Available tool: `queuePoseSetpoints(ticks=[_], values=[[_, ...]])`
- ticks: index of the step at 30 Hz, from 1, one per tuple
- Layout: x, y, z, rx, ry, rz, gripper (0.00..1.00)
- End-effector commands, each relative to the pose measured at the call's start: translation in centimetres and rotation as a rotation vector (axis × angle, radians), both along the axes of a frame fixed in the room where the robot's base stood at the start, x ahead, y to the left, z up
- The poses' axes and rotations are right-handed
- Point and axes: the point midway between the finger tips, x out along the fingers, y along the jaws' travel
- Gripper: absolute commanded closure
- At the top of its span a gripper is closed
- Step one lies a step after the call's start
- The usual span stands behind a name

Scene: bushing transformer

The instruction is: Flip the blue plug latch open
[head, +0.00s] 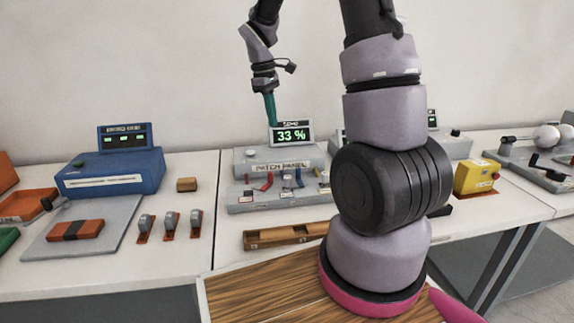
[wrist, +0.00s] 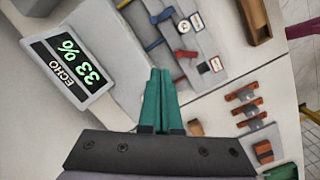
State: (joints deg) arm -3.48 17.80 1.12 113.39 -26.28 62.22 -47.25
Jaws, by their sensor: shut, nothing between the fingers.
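The patch panel (head: 255,163) is a grey block on the middle of the bench, with a row of small coloured plugs along its front ledge. A blue plug latch (head: 299,178) stands among them right of a red one. In the wrist view blue parts (wrist: 166,14) show near the top, with a red latch (wrist: 184,54) nearer the fingers. The latch's exact angle is too small to tell. My gripper (head: 274,122) has green fingers, shut and empty, above the back of the panel in front of the display. Its fingers also show in the wrist view (wrist: 160,72), apart from the plugs.
A display (head: 291,134) reading 33 % stands behind the panel. A wooden tray (head: 288,235) lies in front. Several small latches (head: 170,224) and a blue box (head: 110,172) are to the left. A yellow box (head: 476,178) is right. My arm hides the panel's right side.

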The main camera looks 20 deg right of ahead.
Motion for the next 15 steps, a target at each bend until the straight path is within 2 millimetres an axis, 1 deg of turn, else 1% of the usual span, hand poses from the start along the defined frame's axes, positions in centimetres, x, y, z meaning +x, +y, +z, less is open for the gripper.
queuePoseSetpoints(ticks=[1,3,6,10,15], values=[[0.6,0.0,-1.5,-0.011,0.031,0.038,1.0],[1.3,-0.1,-3.0,-0.022,0.064,0.086,1.0],[1.9,-0.2,-4.5,-0.033,0.098,0.137,1.0],[2.3,-0.3,-5.6,-0.04,0.121,0.171,1.0],[2.4,-0.4,-5.7,-0.042,0.124,0.179,1.0]])
